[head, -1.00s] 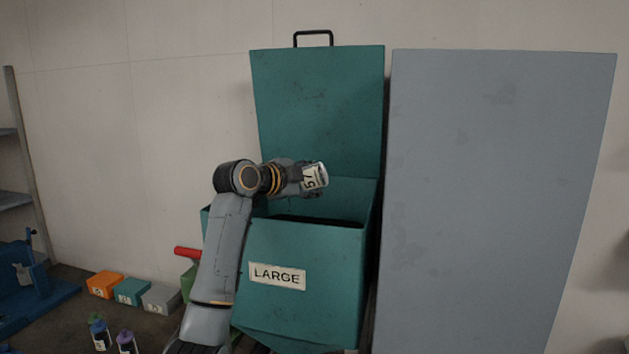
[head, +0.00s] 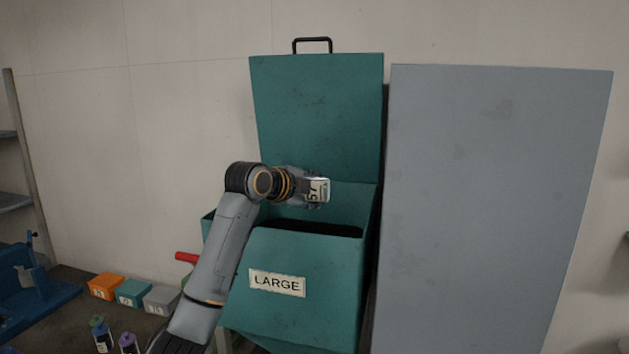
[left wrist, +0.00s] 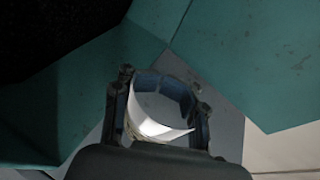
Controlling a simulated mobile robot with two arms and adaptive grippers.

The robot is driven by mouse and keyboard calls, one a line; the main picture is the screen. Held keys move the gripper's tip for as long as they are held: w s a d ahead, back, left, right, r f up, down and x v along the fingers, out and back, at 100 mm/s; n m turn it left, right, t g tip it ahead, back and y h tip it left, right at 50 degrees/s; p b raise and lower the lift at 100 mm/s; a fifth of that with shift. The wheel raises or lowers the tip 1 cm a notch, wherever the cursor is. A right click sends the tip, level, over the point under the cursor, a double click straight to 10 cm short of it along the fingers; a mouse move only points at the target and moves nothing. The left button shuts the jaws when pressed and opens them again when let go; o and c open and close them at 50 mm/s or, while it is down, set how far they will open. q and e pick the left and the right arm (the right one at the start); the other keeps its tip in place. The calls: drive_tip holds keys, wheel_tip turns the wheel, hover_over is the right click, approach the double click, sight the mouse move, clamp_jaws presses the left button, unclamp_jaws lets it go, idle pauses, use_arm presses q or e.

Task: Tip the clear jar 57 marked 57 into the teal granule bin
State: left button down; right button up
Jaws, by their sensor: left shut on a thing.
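My left gripper (head: 312,188) is shut on the clear jar 57 (head: 319,190), whose white label reads 57. The gripper holds it above the opening of the teal granule bin (head: 340,268), which is labelled LARGE and has its lid (head: 318,115) raised at the back. In the head view the jar lies about sideways. In the left wrist view the jar (left wrist: 160,115) shows between the fingers, with teal bin walls (left wrist: 110,75) around and a dark area at upper left. The jar's contents cannot be made out. My right gripper is not in view.
A large grey panel (head: 490,200) stands right beside the bin. Orange (head: 106,286), teal (head: 133,292) and grey (head: 161,299) small boxes sit at lower left. Two small bottles (head: 102,336) stand in front of them. A blue device (head: 35,285) is at far left.

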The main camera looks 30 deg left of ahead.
use_arm(q)
drive_tip(key=shift+d, duration=0.1)
drive_tip(key=shift+f+m+g+y, duration=0.1)
drive_tip(key=shift+m+g+y, duration=0.3)
drive_tip(key=shift+m+y, duration=0.35)
drive_tip(key=shift+f+m+g+y, duration=0.25)
drive_tip(key=shift+m+g+y, duration=0.15)
drive_tip(key=shift+m+y, duration=0.35)
drive_tip(key=shift+s+a+f+m+g+y, duration=0.1)
drive_tip(key=shift+a+m+g+y, duration=0.15)
drive_tip(key=shift+m+y, duration=0.4)
drive_tip(key=shift+a+f+m+g+y, duration=0.1)
drive_tip(key=shift+m+g+y, duration=0.15)
drive_tip(key=shift+m+y, duration=0.4)
